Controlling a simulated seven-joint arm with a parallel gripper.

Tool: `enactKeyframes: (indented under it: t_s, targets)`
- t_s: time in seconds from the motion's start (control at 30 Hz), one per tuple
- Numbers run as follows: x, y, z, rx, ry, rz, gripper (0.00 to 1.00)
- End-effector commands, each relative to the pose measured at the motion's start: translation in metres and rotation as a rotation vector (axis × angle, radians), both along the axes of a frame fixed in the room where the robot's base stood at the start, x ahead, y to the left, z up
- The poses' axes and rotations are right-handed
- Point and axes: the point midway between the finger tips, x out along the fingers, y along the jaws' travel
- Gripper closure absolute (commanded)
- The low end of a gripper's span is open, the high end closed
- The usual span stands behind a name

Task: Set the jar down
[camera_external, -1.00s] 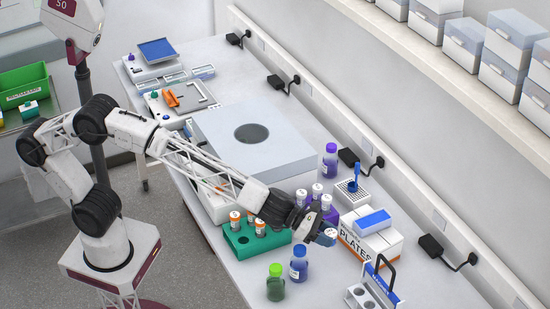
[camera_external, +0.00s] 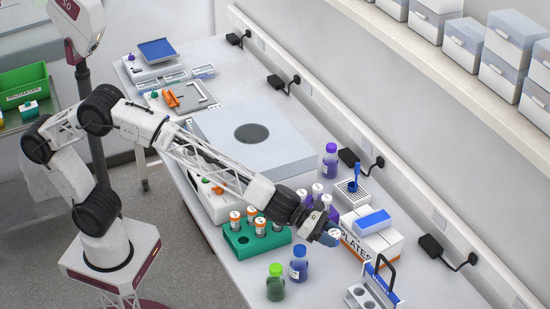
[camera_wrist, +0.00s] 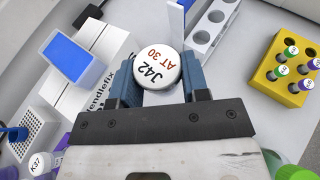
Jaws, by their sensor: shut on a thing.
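The jar (camera_wrist: 158,70) has a white lid marked "J42 AT 30" and sits between the two blue fingers of my gripper (camera_wrist: 160,88) in the wrist view. My gripper is shut on it. In the external view my gripper (camera_external: 327,236) holds the jar (camera_external: 334,234) above the table (camera_external: 262,285), in front of the white plates box (camera_external: 352,240). The jar's body is mostly hidden below its lid, and I cannot tell how high it is.
A green rack (camera_external: 243,246) with orange-capped vials stands left of my gripper. A blue-capped bottle (camera_external: 299,265) and a green-capped bottle (camera_external: 275,285) stand nearer the front. A white holder (camera_external: 372,292) is at the lower right. A yellow vial rack (camera_wrist: 280,80) shows in the wrist view.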

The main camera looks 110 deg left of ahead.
Motion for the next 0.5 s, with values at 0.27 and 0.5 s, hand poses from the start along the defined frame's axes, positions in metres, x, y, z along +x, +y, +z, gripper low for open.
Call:
enactKeyframes:
  t_s: [0.27, 0.5]
  targets:
    - [0.009, -0.002, 0.002, 0.000, 0.001, -0.071, 0.81]
    - [0.016, -0.003, 0.002, 0.000, 0.001, -0.136, 0.81]
